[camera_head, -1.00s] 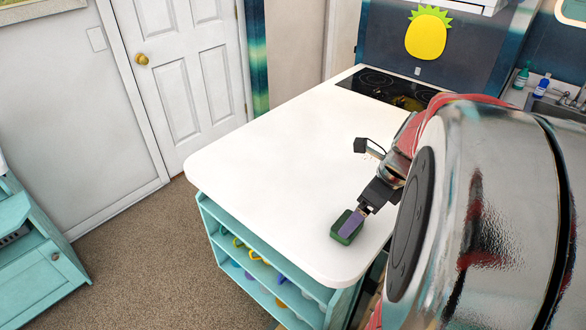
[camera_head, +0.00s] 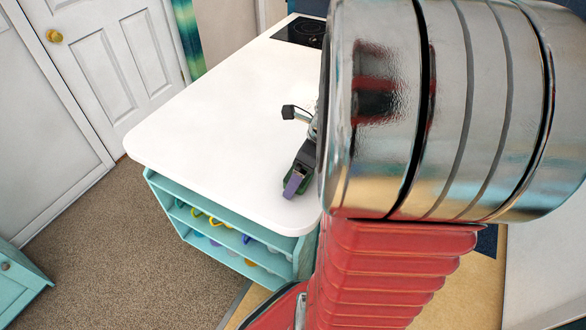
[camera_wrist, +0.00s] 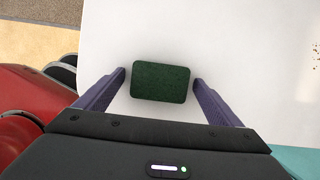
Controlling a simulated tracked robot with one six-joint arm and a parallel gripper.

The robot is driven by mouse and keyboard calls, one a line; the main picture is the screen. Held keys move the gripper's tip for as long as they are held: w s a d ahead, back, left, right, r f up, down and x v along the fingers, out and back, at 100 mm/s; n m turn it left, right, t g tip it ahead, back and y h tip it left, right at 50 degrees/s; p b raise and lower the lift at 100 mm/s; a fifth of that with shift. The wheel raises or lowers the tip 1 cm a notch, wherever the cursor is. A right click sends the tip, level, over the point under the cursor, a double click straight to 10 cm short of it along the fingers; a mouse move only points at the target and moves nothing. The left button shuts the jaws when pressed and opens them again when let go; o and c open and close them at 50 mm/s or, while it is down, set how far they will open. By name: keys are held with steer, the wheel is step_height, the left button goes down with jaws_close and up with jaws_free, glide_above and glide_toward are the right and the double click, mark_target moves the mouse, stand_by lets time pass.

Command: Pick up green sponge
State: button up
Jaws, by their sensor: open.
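The green sponge (camera_wrist: 160,82) is a dark green rounded block lying on the white countertop (camera_wrist: 240,30). In the wrist view it sits between the tips of my gripper (camera_wrist: 160,84), with a gap on each side. The two purple fingers are apart and the jaws are open. In the head view my gripper (camera_head: 294,183) is over the counter near its front corner. Only a little of the green sponge (camera_head: 304,188) shows there, behind a purple finger. My arm hides the right part of the counter.
A teal shelf unit (camera_head: 222,240) with several mugs is under the counter. A black cooktop (camera_head: 301,31) is at the counter's far end. The counter's left and middle are clear. A white door (camera_head: 110,55) stands at the back left, with open carpet in front.

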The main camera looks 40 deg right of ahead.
stand_by(0.3)
steer(key=c, duration=1.1)
steer(key=shift+r, duration=0.15)
step_height(320, 180, up, 10)
stand_by(0.5)
